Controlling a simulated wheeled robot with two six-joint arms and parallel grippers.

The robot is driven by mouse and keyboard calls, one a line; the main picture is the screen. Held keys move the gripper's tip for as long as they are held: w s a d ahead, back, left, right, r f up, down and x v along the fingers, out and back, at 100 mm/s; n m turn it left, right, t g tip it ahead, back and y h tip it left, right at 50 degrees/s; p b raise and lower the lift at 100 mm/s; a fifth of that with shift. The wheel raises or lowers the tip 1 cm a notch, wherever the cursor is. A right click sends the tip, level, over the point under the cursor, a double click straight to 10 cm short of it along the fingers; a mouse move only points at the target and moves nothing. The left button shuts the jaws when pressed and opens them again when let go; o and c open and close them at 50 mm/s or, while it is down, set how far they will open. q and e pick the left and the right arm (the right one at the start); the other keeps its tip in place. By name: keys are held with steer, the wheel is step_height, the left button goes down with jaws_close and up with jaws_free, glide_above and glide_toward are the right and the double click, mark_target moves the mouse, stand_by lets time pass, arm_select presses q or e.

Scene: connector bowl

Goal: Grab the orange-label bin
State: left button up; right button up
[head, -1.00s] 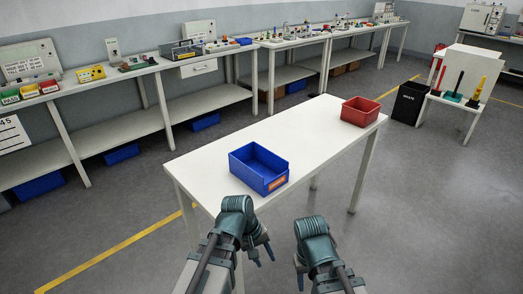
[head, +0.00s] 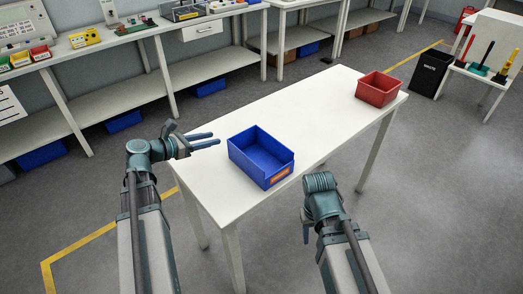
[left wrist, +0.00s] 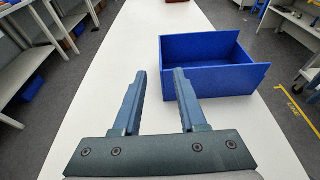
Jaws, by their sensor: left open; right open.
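The blue bin (head: 258,172) with an orange label (head: 281,174) on its front wall stands upright on the white table, open at the top and looking empty. It also shows in the left wrist view (left wrist: 216,82), ahead and to the right. My left gripper (head: 216,140) is open and empty over the table's left end, pointing right, with its fingertips just left of the bin. In the left wrist view its right finger overlaps the bin's left edge; I cannot tell whether they touch. My right gripper (head: 306,228) is low in front of the table, its fingers partly hidden.
A red bin (head: 378,91) stands at the table's far right end. The white table (head: 310,110) is bare between the two bins. Side benches with equipment line the left and back. A black waste bin (head: 429,75) stands on the floor at the right.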

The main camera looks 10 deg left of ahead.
arm_select(q)
steer(key=b, duration=0.2)
glide_toward(242, 133)
steer(key=x, duration=0.4)
steer(key=shift+w, duration=0.15)
steer(key=shift+w+d, duration=0.25)
steer(key=shift+w, duration=0.1)
steer(key=shift+b+x, duration=1.15)
steer(key=shift+x, duration=1.5)
steer(key=shift+s+f, duration=0.1)
steer(key=shift+f, duration=0.05)
jaws_close()
